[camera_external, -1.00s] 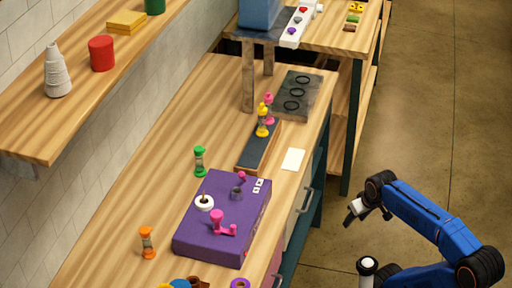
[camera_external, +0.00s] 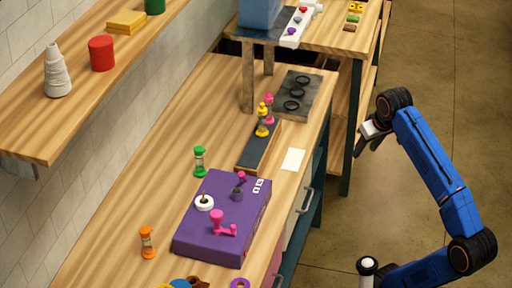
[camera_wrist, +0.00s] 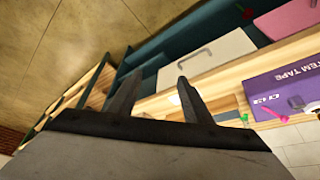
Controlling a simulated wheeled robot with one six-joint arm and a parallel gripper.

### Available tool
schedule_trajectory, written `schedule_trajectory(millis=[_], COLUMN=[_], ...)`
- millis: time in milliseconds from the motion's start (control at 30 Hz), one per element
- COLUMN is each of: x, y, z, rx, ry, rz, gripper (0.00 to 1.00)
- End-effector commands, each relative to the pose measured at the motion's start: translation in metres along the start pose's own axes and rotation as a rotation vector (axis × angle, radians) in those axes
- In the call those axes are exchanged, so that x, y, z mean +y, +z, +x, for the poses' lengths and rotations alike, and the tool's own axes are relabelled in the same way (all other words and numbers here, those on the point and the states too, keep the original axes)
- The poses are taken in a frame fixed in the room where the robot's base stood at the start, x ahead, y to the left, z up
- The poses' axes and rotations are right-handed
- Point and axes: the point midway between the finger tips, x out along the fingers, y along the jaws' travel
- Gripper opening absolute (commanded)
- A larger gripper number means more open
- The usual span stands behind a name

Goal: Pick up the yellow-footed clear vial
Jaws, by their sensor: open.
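The yellow-footed clear vial (camera_external: 263,121) stands upright at the far end of a dark-topped wooden block (camera_external: 258,146) on the counter. A pink-footed vial (camera_external: 269,108) stands close behind it. My gripper (camera_external: 367,141) is open and empty, off the counter's right side, well apart from the vial. In the wrist view my gripper (camera_wrist: 155,92) shows two spread fingers with nothing between them. I cannot make out the yellow-footed vial in the wrist view.
A purple box (camera_external: 225,218) with pink pieces sits nearer on the counter. Green (camera_external: 200,161) and orange (camera_external: 147,243) vials stand left of it. A dark plate with rings (camera_external: 294,94) lies beyond the block. A white card (camera_external: 293,159) lies at the right.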

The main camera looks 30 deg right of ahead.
Motion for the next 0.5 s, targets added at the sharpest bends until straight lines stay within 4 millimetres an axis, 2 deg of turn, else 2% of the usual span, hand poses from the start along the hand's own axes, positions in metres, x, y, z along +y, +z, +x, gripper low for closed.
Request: schedule_trajectory(millis=[33,100,233,500], x=[0.000,0.000,0.000,-0.012], y=[-0.008,-0.016,-0.030,-0.080], z=[-0.015,-0.033,-0.062,-0.056], rx=[0.003,0.002,0.000,-0.059], ry=[0.000,0.000,0.000,-0.021], rz=[0.000,0.000,-0.003,-0.179], gripper=[0.45,0.45,0.45,0.45])
